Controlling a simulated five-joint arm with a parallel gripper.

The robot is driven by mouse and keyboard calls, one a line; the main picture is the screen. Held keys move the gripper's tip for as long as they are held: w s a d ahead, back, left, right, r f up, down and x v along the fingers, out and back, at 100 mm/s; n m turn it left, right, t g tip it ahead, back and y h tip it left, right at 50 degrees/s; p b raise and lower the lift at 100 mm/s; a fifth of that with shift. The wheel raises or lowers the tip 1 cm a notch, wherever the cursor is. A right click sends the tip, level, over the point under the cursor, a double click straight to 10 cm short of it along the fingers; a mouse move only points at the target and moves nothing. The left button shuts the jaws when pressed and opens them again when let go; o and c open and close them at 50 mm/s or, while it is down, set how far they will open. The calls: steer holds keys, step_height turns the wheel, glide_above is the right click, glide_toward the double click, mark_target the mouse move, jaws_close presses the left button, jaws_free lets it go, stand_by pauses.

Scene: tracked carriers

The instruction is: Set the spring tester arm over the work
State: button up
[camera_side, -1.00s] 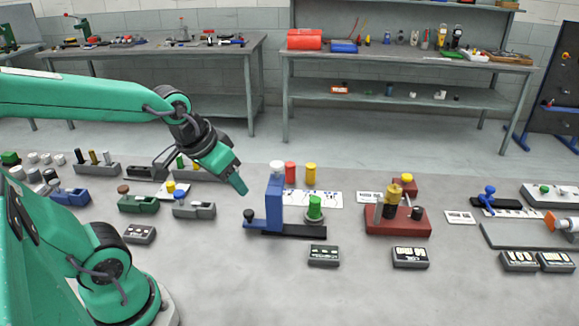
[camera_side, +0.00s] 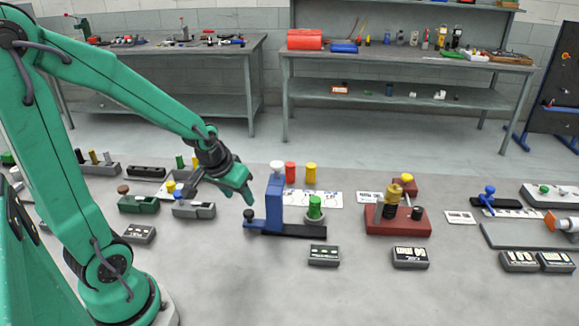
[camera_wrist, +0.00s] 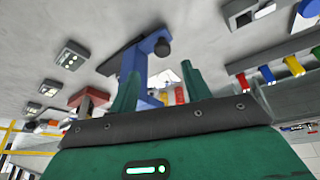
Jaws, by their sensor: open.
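A blue upright carrier (camera_side: 274,202) with a white cap stands on a black rail (camera_side: 292,231). A black knob (camera_side: 249,214) rises from its blue foot at the left. A green cylinder (camera_side: 314,207) stands on a grey disc toward the rail's right end, apart from the blue upright. My gripper (camera_side: 238,192) is open and empty, just up and left of the knob in the side view. In the wrist view, my gripper's fingers (camera_wrist: 158,88) point toward the blue carrier (camera_wrist: 134,62) and its knob (camera_wrist: 162,47). No contact shows. The green cylinder is not clear there.
A grey block with a blue knob (camera_side: 194,209) lies close left of my gripper. Red and yellow cylinders (camera_side: 311,173) stand behind the carrier. A red base with a brass cylinder (camera_side: 397,220) is to the right. Dark label blocks (camera_side: 323,255) lie in front.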

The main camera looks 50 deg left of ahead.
mark_target(249, 212)
steer(key=shift+f, duration=0.1)
steer(key=shift+x, duration=3.8)
steer(key=shift+a, duration=0.15)
steer(key=shift+c, duration=0.5)
jaws_close()
